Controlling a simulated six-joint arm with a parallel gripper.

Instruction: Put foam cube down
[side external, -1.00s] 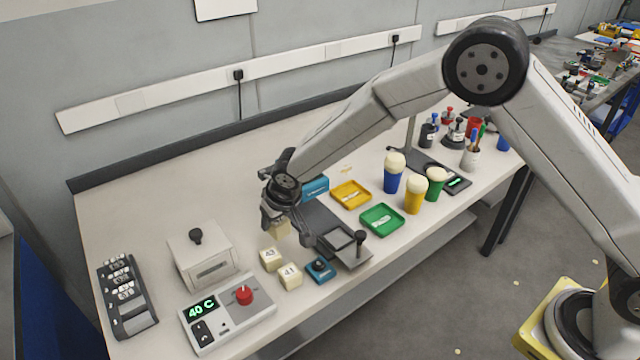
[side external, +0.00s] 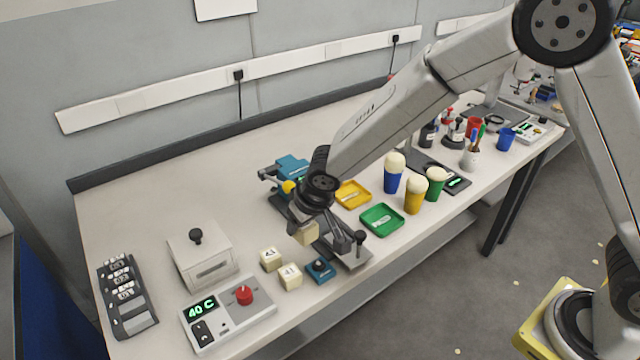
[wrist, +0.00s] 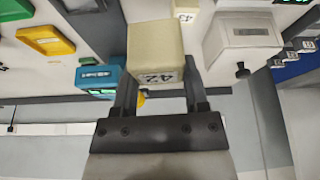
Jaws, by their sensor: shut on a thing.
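My gripper (side external: 304,217) is shut on a cream foam cube (side external: 306,235). In the wrist view, the foam cube (wrist: 156,45), marked 42, sits between the two fingers of my gripper (wrist: 158,84). In the side view the held cube is over or just in front of a dark plate (side external: 356,258) with a black knob. Whether its underside touches anything cannot be told. Two similar cubes, one marked 41 (side external: 290,277) and another (side external: 270,259), stand on the table to the left. The wrist view shows a cube marked 43 (wrist: 187,14).
A blue device (side external: 292,170) is behind my gripper. Yellow (side external: 363,194) and green (side external: 382,232) trays and filled cups are right. A white box (side external: 203,256) and control panel (side external: 228,314) are left.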

